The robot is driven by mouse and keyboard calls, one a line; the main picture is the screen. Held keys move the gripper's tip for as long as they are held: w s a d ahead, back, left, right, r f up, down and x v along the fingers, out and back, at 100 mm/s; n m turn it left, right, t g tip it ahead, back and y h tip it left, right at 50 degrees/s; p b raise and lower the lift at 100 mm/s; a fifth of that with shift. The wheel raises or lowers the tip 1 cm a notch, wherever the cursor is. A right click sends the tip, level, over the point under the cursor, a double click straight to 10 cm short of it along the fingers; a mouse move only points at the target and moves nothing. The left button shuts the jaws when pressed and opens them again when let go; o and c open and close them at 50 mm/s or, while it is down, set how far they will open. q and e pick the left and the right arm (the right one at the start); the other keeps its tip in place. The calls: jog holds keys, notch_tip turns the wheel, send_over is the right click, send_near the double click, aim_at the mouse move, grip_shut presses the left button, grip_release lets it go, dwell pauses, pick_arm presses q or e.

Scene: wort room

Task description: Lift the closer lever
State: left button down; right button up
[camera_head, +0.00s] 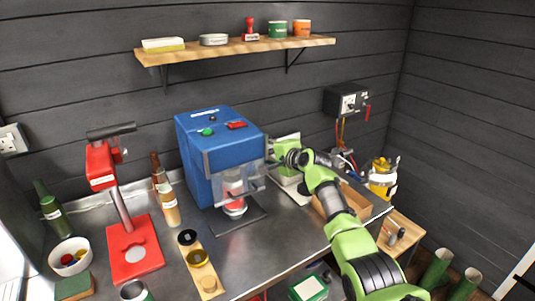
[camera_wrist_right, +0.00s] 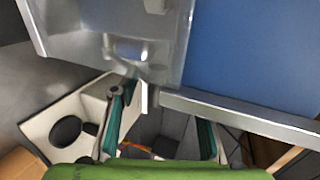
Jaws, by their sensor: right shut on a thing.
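The blue machine (camera_head: 212,155) stands on the steel bench with a clear guard at its front and a red and white can (camera_head: 234,190) beneath. My right gripper (camera_head: 273,155) is at the machine's right front side, shut on a lever there; the lever is mostly hidden by the gripper in the head view. In the right wrist view, a short pale bar (camera_wrist_right: 145,97) shows by the teal fingers of my gripper (camera_wrist_right: 163,125), under the clear guard and the blue body (camera_wrist_right: 250,50). My left gripper is out of view.
A red press (camera_head: 134,248) with a dark handle stands at the left, near bottles (camera_head: 169,205) and a white bowl (camera_head: 69,256). A wooden strip with round pieces (camera_head: 200,268) lies at the front. A wall shelf (camera_head: 235,47) is above.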

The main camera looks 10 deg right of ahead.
jog(key=shift+a+r, duration=0.15)
jog(key=shift+r, duration=0.35)
jog(key=shift+s, duration=0.35)
jog(key=v, duration=1.1)
jog(key=shift+d+f, duration=0.25)
jog(key=shift+f, duration=0.15)
